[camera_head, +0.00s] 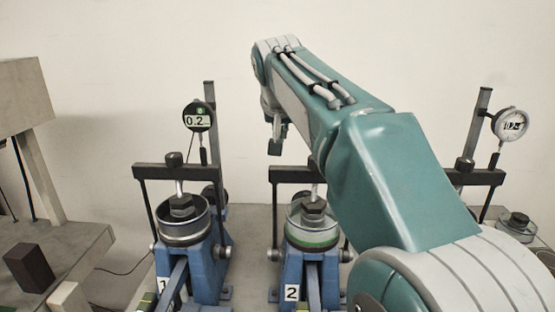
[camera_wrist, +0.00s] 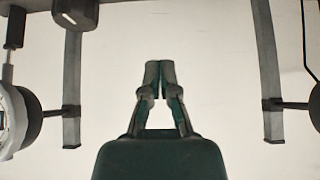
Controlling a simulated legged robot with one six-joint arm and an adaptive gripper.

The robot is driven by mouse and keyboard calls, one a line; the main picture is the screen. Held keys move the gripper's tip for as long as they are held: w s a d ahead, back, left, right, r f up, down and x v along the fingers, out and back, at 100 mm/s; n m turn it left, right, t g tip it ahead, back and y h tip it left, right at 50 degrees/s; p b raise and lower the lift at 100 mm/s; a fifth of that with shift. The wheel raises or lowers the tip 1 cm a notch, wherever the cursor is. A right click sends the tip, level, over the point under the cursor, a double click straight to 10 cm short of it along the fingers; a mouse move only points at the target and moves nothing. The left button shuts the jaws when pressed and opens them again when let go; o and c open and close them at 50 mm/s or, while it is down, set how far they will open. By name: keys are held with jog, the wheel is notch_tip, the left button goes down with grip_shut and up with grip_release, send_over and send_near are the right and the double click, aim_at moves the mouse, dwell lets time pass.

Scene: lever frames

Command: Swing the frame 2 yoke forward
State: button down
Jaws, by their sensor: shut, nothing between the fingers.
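Frame 2 is a blue lever frame (camera_head: 291,270) with a "2" label, in the middle of the head view. Its black yoke (camera_head: 289,174) stands upright, with the crossbar above a ring specimen (camera_head: 312,236) with a green band and a dark nut on top. My arm hides the right part of the yoke. My gripper (camera_head: 275,147) hangs above and behind the crossbar's left part in the picture, apparently apart from it. In the wrist view the gripper (camera_wrist: 160,70) has its fingertips together, empty, in front of the bare wall. The yoke cannot be made out there.
Frame 1 (camera_head: 205,270) stands to the left with its own upright yoke (camera_head: 180,171) and a digital gauge (camera_head: 198,117). Another yoke (camera_head: 478,177) and a dial gauge (camera_head: 510,123) are at the right. Two posts (camera_wrist: 72,90) (camera_wrist: 267,80) flank the gripper in the wrist view.

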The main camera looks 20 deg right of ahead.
jog(key=x, duration=1)
jog(key=s, duration=0.1)
jog(key=s+a, duration=0.1)
jog(key=s, duration=0.2)
jog(key=shift+a+r, duration=0.1)
jog(key=shift+a, duration=0.3)
